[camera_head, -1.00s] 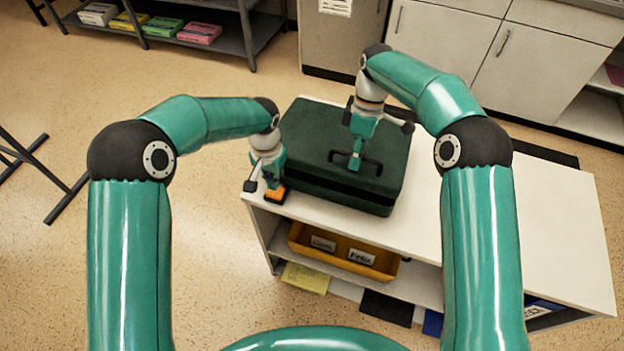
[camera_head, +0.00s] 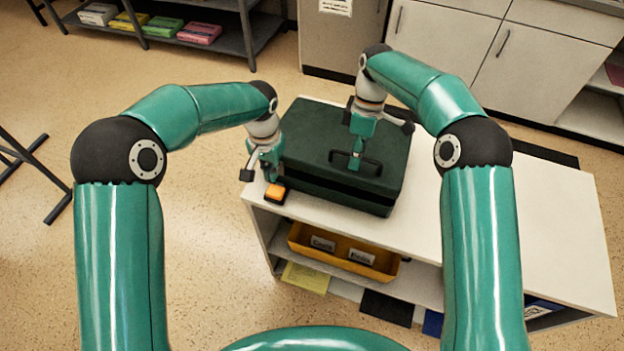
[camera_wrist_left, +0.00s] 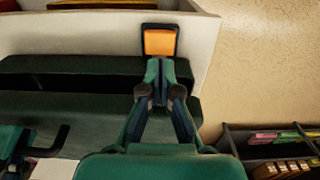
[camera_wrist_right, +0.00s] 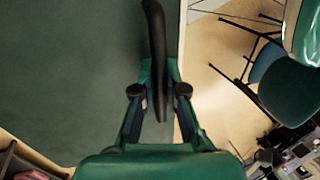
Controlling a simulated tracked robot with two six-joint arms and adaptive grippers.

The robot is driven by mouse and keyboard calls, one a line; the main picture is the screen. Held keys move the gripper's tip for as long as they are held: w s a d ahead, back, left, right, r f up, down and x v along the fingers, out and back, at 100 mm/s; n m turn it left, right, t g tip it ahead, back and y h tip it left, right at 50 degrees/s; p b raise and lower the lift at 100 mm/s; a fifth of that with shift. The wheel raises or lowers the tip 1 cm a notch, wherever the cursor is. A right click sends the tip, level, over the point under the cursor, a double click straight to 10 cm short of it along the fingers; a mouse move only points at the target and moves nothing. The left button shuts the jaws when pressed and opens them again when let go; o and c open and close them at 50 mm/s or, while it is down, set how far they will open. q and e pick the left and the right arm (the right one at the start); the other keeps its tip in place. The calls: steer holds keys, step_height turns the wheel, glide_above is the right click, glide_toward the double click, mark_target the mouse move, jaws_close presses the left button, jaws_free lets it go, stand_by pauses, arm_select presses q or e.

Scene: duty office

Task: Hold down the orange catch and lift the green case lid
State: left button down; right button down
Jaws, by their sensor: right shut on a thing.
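The dark green case (camera_head: 310,150) sits on the white counter, its lid (camera_head: 315,125) about level. A dark band runs along its front side; I cannot tell whether it is a gap. The orange catch (camera_head: 275,193), on a dark base, is at the counter's front left corner, beside the case; it also shows in the left wrist view (camera_wrist_left: 160,42). My left gripper (camera_wrist_left: 157,68) has its fingertips together, empty, above and just behind the catch, apart from it. My right gripper (camera_wrist_right: 158,75) is shut on the black lid handle (camera_head: 372,166), which also shows in the right wrist view (camera_wrist_right: 155,30).
A yellow bin (camera_head: 340,252) with labels is on the shelf below the counter top. The counter (camera_head: 480,215) is bare to the right of the case. Cabinets (camera_head: 540,70) stand behind, and a dark shelf rack (camera_head: 235,45) stands at the back left.

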arm_select(q)
steer(key=s+a, duration=0.3)
steer(key=s, duration=0.4)
steer(key=shift+s, duration=0.2)
stand_by(0.5)
arm_select(e)
steer(key=shift+w, duration=0.1)
